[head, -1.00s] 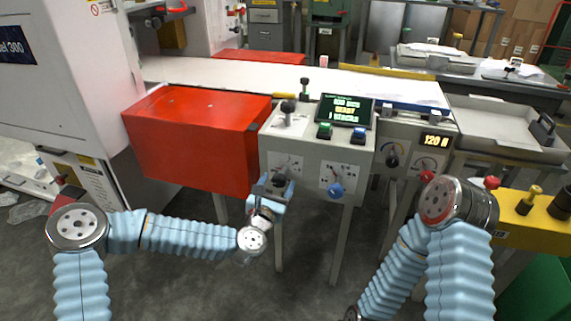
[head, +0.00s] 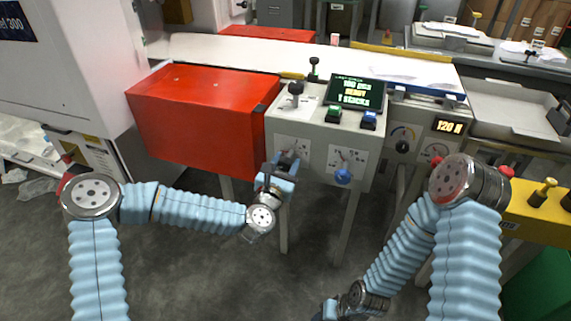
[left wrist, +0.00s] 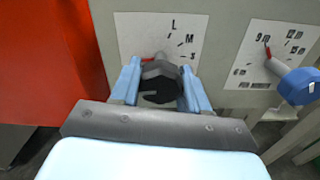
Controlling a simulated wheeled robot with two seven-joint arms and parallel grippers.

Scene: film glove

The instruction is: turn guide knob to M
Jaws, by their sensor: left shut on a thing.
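The black guide knob (left wrist: 160,82) sits on a white plate marked L, M and S (left wrist: 184,40) on the grey control box (head: 310,125). A small red mark shows at the knob's upper left; I cannot tell surely which letter the knob points to. My left gripper (left wrist: 158,90) has its blue fingers on either side of the knob and is shut on it. In the head view the left gripper (head: 284,165) is at the box's lower left front and covers most of the knob.
A blue knob (head: 343,176) with its own scale plate (head: 347,158) is just right of the guide knob. A red cover (head: 200,120) stands close on the left. Green (head: 333,115) and blue (head: 369,119) buttons and a lit display (head: 356,92) are on top.

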